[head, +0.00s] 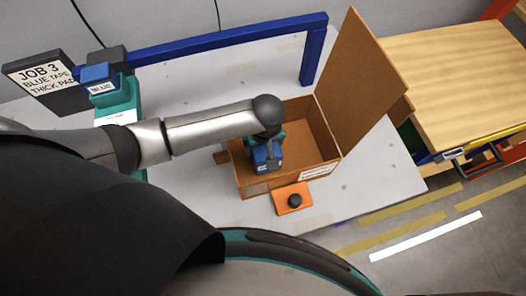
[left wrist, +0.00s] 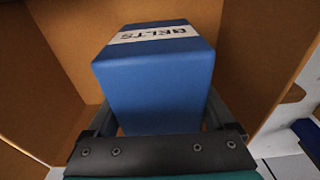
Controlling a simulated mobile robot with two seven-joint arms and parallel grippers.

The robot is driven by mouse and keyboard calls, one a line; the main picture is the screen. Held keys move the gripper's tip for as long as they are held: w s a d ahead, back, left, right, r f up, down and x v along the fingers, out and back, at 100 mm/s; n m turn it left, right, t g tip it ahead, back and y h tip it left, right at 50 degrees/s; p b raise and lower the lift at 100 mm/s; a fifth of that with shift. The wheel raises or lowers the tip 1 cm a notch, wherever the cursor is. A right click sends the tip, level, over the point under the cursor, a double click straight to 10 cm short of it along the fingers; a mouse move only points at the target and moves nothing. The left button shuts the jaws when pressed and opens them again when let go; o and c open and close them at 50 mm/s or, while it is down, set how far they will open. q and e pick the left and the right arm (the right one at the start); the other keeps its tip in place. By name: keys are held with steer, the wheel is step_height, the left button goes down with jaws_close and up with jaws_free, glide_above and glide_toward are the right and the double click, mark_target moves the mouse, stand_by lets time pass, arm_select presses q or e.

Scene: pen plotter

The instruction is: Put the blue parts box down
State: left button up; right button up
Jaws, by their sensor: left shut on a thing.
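The blue parts box (head: 266,156) is in or just over the left part of the open cardboard box (head: 262,187). In the left wrist view the blue parts box (left wrist: 155,85) fills the middle, with a white label that seems to read BELTS. My left gripper (left wrist: 160,125) is shut on it, one finger on each side. In the head view the gripper (head: 268,140) is partly hidden by my arm. I cannot tell whether the blue box touches the cardboard floor. My right gripper is not in view.
The cardboard flap (head: 362,70) stands raised at the right. An orange plate with a black knob (head: 294,200) sits in front of the box. A blue gantry beam (head: 225,38) spans behind, and a JOB 3 sign (head: 42,80) stands left. A wooden-topped bench (head: 455,75) is at right.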

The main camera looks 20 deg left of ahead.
mark_target(263, 148)
arm_select(q)
step_height(263, 148, down, 3)
steer(key=shift+f+b, duration=0.15)
steer(key=shift+b, duration=0.3)
steer(key=shift+f, duration=0.1)
steer(key=o, duration=1.4)
steer(key=r+p, duration=0.1)
steer(key=r, duration=0.3)
steer(key=s+r+p, duration=0.1)
steer(key=r, duration=0.3)
steer(key=r+p, duration=0.1)
steer(key=r, duration=0.3)
steer(key=shift+s+d+r, duration=0.1)
steer(key=shift+s+d, duration=0.05)
steer(key=shift+d, duration=0.25)
